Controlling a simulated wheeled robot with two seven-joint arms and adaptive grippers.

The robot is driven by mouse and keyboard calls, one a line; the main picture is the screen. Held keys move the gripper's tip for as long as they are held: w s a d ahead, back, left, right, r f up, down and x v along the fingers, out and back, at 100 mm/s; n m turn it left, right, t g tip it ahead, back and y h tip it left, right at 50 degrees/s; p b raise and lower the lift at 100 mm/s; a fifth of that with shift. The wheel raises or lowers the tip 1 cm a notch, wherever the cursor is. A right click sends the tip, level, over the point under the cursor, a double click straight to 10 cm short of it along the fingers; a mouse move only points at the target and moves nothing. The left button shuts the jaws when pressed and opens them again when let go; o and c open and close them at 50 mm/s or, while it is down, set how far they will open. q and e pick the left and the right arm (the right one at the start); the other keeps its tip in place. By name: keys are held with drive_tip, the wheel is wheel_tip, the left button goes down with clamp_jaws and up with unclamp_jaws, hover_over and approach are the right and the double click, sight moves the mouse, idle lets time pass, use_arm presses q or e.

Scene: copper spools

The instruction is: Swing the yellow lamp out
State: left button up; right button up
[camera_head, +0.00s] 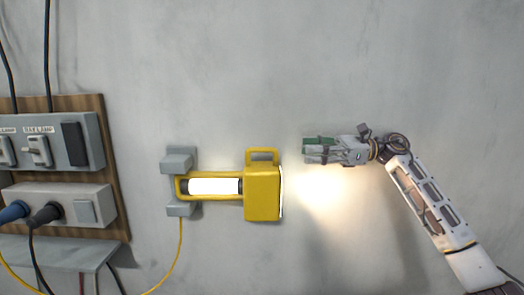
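The yellow lamp (262,196) is at the middle of the head view, in front of the grey wall. Its lit white tube (214,186) points left toward a grey bracket (178,163) on the wall. A small yellow handle loop stands on top of its body. My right gripper (306,150) is to the right of the lamp and a little higher, with its fingers pointing left. There is a gap between it and the lamp. Its fingers are seen from the side, so I cannot tell whether they are apart. My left gripper is out of view.
A wooden board (112,165) at the left carries a grey switch box (88,133) and a socket box (100,205) with plugs. A yellow cable (179,250) hangs below the bracket. The wall above the lamp is clear.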

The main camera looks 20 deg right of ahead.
sight(265, 149)
drive_tip(key=p+x, duration=0.2)
drive_tip(key=x, duration=1)
drive_tip(key=shift+w+a, duration=0.15)
drive_tip(key=shift+a, duration=0.35)
drive_tip(key=shift+w+a+p, duration=0.15)
drive_tip(key=shift+a+p, duration=0.1)
drive_tip(key=shift+p, duration=0.05)
drive_tip(key=shift+a, duration=0.15)
drive_tip(key=shift+c, duration=0.2)
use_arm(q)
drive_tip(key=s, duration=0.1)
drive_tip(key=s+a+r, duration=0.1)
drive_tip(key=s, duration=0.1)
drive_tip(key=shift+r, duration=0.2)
use_arm(e)
clamp_jaws()
